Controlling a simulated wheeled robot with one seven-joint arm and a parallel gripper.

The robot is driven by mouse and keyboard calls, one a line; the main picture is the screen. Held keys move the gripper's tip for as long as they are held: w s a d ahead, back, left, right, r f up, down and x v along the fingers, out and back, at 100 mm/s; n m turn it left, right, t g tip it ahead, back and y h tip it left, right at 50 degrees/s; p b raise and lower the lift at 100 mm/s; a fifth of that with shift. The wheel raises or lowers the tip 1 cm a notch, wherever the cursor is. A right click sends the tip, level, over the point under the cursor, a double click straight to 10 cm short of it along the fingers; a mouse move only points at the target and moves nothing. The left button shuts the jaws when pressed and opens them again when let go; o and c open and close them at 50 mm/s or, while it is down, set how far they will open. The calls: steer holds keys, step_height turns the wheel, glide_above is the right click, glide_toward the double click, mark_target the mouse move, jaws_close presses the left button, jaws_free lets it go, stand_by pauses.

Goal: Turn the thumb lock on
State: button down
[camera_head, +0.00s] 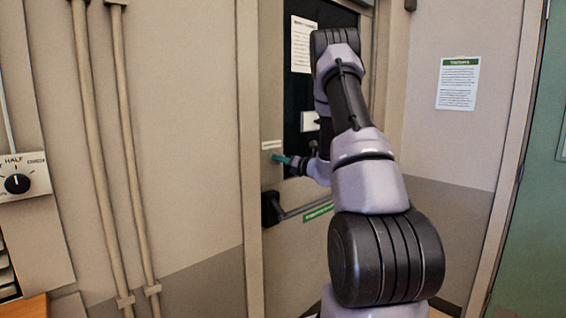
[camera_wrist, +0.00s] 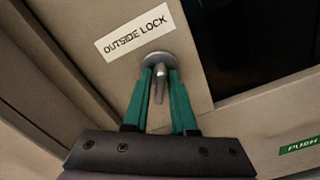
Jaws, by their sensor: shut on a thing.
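The thumb lock (camera_wrist: 159,87) is a small grey metal turn-piece on a round plate, below a white label reading "OUTSIDE LOCK" (camera_wrist: 134,32) in the wrist view. My gripper (camera_wrist: 159,78) has its two green fingers on either side of the turn-piece, shut on it. In the head view my gripper (camera_head: 280,158) reaches the left edge of the door (camera_head: 283,228), just below a small white label. The lock itself is too small to make out there.
A black push-bar mount (camera_head: 271,208) with a bar sits on the door below my gripper. A dark window panel (camera_wrist: 262,40) is right of the lock. Two pipes (camera_head: 130,150) and a dial box (camera_head: 20,180) are on the left wall.

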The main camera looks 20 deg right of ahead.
stand_by(0.3)
steer(key=m, duration=0.6)
steer(key=shift+m, duration=0.4)
steer(key=m, duration=0.5)
steer(key=shift+m, duration=0.3)
steer(key=c, duration=0.9)
jaws_free()
steer(key=v, duration=0.9)
